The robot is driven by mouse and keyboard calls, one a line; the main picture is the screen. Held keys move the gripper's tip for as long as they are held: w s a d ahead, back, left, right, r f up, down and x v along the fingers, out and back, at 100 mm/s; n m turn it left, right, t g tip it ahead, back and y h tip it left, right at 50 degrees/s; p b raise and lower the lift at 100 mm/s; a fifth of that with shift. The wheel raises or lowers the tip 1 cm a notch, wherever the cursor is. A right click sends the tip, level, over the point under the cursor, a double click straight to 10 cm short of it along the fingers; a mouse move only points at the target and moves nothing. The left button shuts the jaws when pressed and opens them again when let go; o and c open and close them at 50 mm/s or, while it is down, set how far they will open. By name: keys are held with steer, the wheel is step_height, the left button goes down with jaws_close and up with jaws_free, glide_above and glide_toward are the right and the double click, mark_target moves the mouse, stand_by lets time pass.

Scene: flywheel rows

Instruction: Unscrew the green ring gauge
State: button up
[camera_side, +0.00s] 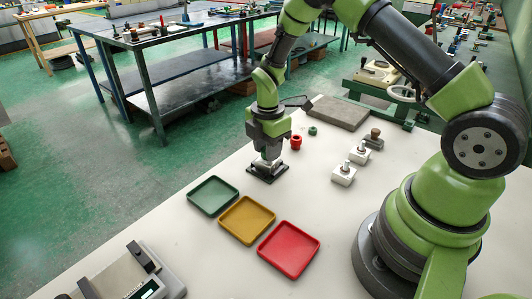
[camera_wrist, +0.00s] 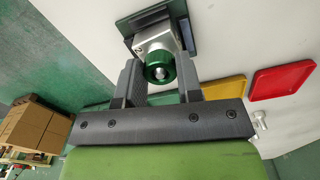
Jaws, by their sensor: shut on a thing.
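The green ring gauge (camera_wrist: 160,72) shows in the wrist view, around a bright metal stud on a grey metal block (camera_wrist: 154,43). The block stands on a dark base plate (camera_wrist: 186,26). My gripper (camera_wrist: 160,68) has one finger on each side of the ring and is shut on it. In the side view my gripper (camera_side: 267,157) points down over the same dark base plate (camera_side: 268,173). The ring is hidden there by the fingers. How far it is threaded on the stud cannot be told.
Green (camera_side: 213,196), yellow (camera_side: 246,220) and red (camera_side: 288,249) trays lie in front of the fixture. A red ring (camera_side: 296,142) and another small green ring (camera_side: 312,130) stand behind. White blocks with studs (camera_side: 343,175) are to the right. A scale (camera_side: 127,277) sits lower left.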

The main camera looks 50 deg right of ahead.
steer(key=o, duration=0.6)
steer(key=shift+r, duration=0.2)
steer(key=shift+r, duration=1.35)
steer(key=o, duration=0.6)
steer(key=c, duration=0.5)
